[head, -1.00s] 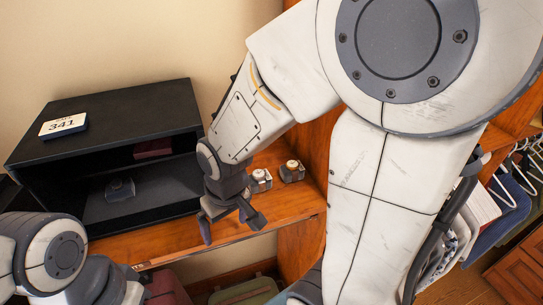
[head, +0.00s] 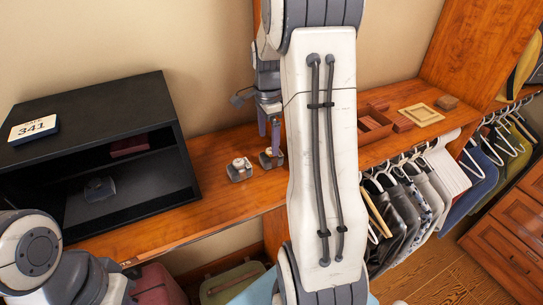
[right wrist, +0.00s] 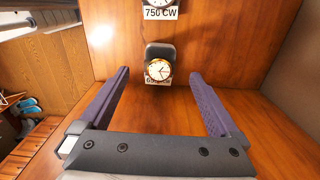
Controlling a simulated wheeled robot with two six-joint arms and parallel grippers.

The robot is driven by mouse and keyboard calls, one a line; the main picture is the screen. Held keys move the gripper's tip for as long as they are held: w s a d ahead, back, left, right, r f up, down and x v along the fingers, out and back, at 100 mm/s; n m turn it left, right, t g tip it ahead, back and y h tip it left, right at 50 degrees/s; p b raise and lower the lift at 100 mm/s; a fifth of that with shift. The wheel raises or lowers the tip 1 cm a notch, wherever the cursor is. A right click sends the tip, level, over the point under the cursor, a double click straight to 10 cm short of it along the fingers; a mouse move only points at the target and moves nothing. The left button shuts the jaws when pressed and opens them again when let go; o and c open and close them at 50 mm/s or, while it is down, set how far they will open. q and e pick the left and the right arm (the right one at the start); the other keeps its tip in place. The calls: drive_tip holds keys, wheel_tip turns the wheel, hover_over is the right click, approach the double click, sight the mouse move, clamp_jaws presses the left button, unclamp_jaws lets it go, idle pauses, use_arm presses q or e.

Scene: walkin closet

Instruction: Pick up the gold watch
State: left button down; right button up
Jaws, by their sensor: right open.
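The gold watch (right wrist: 158,70), with a white face and gold rim, sits on a small dark stand with a label in the right wrist view. It lies ahead of and between the fingers of my open, empty right gripper (right wrist: 160,73); no contact shows. In the head view, my right gripper (head: 269,136) points down over the right-hand watch stand (head: 271,159), partly hiding it. A second watch (head: 239,168) on a stand is to its left; it shows at the top of the wrist view (right wrist: 160,3), labelled "750 CW". My left gripper is out of view.
A black open safe (head: 110,117) marked 341 stands left on the wooden shelf (head: 214,205). A wooden box (head: 374,124) and a light frame (head: 421,115) lie farther right. Clothes hang below the shelf's right part. A wall rises behind.

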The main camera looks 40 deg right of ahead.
sight(271, 157)
drive_tip(key=f, duration=0.2)
drive_tip(key=f+p, duration=0.2)
drive_tip(key=f, duration=0.1)
drive_tip(key=shift+s+d+f, duration=0.2)
drive_tip(key=shift+d+f, duration=0.1)
drive_tip(key=shift+d, duration=0.05)
drive_tip(key=shift+f, duration=0.3)
clamp_jaws()
drive_tip(key=shift+r, duration=0.1)
